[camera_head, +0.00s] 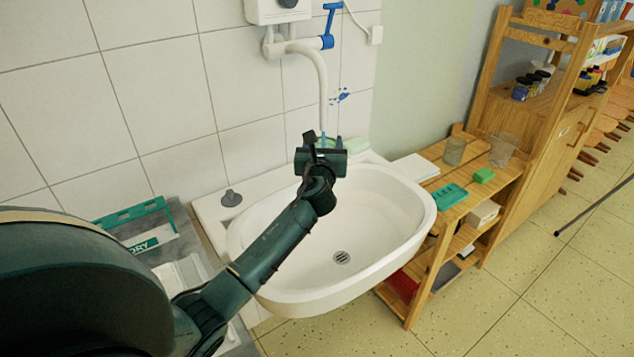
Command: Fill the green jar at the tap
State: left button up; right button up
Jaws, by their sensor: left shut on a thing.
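My left gripper (321,150) is shut on the green jar (336,142) and holds it above the back of the white sink (408,237). Only a little of the jar's green rim shows; the gripper hides the rest, so its water level cannot be seen. The white tap spout (323,92) curves down from the wall and ends just above the jar. A thin bluish streak, which looks like water, runs from the spout's end into the jar. The tap's blue lever (330,22) points up. My right gripper is not in view.
A grey stopper (231,198) stands on the sink's left rim and a pale green soap bar (357,145) lies at the back. Right of the sink, a wooden shelf (432,150) carries a glass jar (454,151), a clear cup (502,150) and sponges. The basin is empty.

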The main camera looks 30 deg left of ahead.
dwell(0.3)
pick_arm(q)
jog(key=shift+s+d+r+p, duration=0.15)
jog(key=shift+s+d+p, duration=0.1)
jog(key=shift+s+p, duration=0.25)
jog(key=p+v, duration=0.2)
jog(key=v, duration=0.4)
jog(key=shift+s+a+p, duration=0.3)
jog(key=shift+s+p, duration=0.05)
jog(key=shift+p, duration=0.05)
